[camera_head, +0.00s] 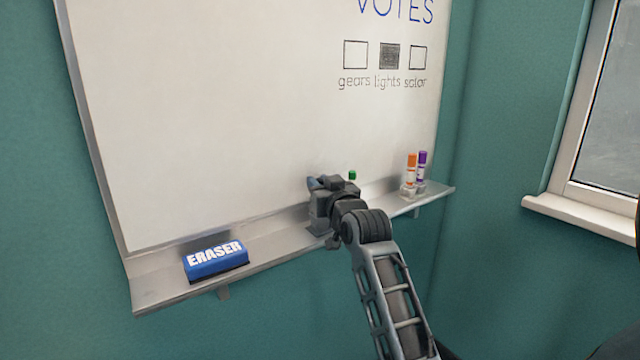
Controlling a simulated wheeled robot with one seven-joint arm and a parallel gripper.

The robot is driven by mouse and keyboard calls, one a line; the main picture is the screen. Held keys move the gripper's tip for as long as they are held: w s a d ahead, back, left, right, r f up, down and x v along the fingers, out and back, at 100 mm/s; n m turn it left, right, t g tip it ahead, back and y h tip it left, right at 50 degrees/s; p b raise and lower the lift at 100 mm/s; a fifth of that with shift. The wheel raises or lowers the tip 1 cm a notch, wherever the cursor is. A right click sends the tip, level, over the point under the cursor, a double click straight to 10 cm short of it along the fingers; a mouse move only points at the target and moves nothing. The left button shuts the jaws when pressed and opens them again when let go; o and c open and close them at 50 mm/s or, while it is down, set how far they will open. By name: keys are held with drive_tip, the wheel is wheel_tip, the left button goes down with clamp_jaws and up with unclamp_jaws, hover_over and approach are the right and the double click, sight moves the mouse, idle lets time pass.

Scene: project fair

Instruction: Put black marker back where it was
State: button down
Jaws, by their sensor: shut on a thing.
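My gripper (322,192) is at the whiteboard's tray (280,228), near the middle of its length and close to the board. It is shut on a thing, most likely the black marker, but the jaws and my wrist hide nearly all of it. No black marker shows anywhere else. I cannot tell whether the held thing touches the tray. The tip of a green marker (352,175) shows just behind and right of my wrist; its lower part is hidden. An orange marker (410,168) and a purple marker (421,168) stand upright in holders at the tray's right end.
A blue eraser (215,260) lies on the tray's left part. The whiteboard (220,110) rises behind, with a filled "lights" box between two empty ones. A window sill (580,213) juts out at the right. The tray is bare between eraser and gripper.

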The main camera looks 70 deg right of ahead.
drive_tip(key=c, duration=0.9)
unclamp_jaws()
drive_tip(key=shift+c, duration=0.2)
drive_tip(key=shift+s, duration=0.1)
drive_tip(key=b+v, duration=0.1)
drive_tip(key=v, duration=1.1)
drive_tip(key=shift+b, duration=0.3)
drive_tip(key=shift+r, duration=0.1)
